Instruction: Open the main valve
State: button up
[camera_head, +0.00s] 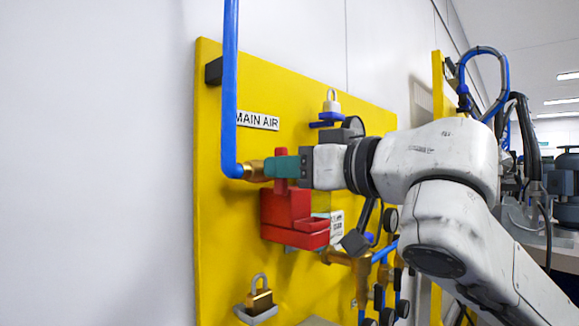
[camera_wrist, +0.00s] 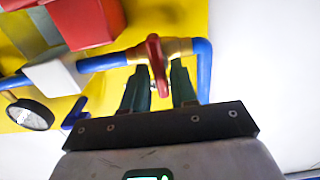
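The main valve is a brass fitting (camera_wrist: 178,47) with a red handle (camera_wrist: 154,58), on the blue pipe beside the "MAIN AIR" label (camera_head: 257,120). The handle stands crosswise to the pipe. In the wrist view my gripper (camera_wrist: 160,78) has its two teal fingers apart, one on each side of the red handle, with gaps visible beside it. In the head view my gripper (camera_head: 283,167) is at the valve, and its finger hides most of the handle; bits of red show above and below.
The yellow board (camera_head: 216,240) carries a red box (camera_head: 288,213) just below the valve, a brass padlock (camera_head: 259,299) lower down, and another padlock (camera_head: 331,103) above. The vertical blue pipe (camera_head: 229,90) runs close left of my gripper. A gauge (camera_wrist: 30,114) shows in the wrist view.

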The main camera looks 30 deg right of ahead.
grip_shut()
jog(key=shift+n, duration=0.3)
jog(key=n+b, duration=0.1)
jog(key=n, duration=0.4)
jog(key=n+b, duration=0.1)
jog(key=n, duration=0.5)
jog(key=f+n+b, duration=0.1)
jog(key=n, duration=0.5)
jog(key=shift+s+a, duration=0.1)
jog(key=shift+a, duration=0.25)
jog(key=shift+n, duration=0.4)
jog(key=shift+o, duration=1.3)
grip_release()
jog(key=shift+r, duration=0.1)
jog(key=shift+s, duration=0.15)
jog(key=b+v, duration=0.1)
jog(key=v, duration=0.9)
jog(key=shift+s+d+b, duration=0.15)
jog(key=shift+s+b, duration=0.1)
jog(key=shift+b, duration=0.15)
